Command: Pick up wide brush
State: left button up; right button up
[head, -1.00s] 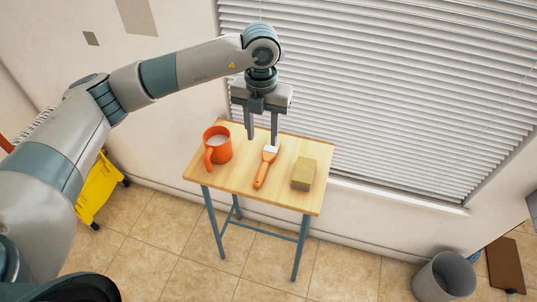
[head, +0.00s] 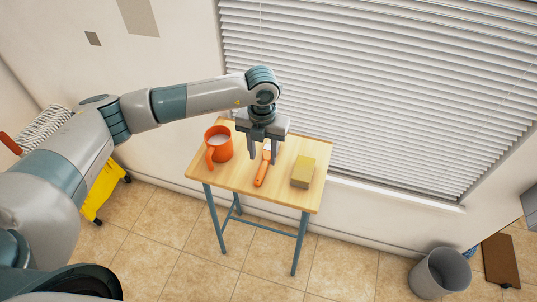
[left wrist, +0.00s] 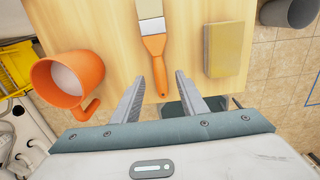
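The wide brush has an orange handle (head: 261,171) and pale bristles, and it lies flat on a small wooden table (head: 226,180). My left gripper (head: 262,160) is open and points down above the brush, with one finger on each side of it in the head view. The gripper body hides part of the bristle end there. In the left wrist view the brush (left wrist: 154,44) lies ahead of the open fingers (left wrist: 160,90), and the handle's end reaches between the fingertips. Nothing is held. My right gripper is not in view.
An orange mug (head: 218,145) stands left of the brush on the table, and a yellow sponge block (head: 303,171) lies to the right. A window with blinds (head: 390,90) is behind. A grey bin (head: 440,273) stands on the floor at right.

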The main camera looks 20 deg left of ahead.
aim_at(263, 166)
pick_arm(q)
jog(key=shift+f, duration=0.1)
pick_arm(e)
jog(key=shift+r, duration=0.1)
pick_arm(q)
jog(key=shift+w+f+p, duration=0.1)
jog(key=shift+f+p, duration=0.7)
jog(key=shift+p, duration=0.1)
notch_tip(263, 166, down, 2)
jog(key=shift+f+p, duration=0.2)
jog(key=shift+p, duration=0.15)
jog(key=shift+f, duration=0.3)
jog(key=shift+w+f, duration=0.1)
jog(key=shift+f, duration=0.1)
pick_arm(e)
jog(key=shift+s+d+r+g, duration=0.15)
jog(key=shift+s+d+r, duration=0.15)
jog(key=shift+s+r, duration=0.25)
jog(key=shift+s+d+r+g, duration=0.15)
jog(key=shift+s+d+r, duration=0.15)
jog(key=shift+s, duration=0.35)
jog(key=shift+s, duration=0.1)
pick_arm(q)
grip_shut()
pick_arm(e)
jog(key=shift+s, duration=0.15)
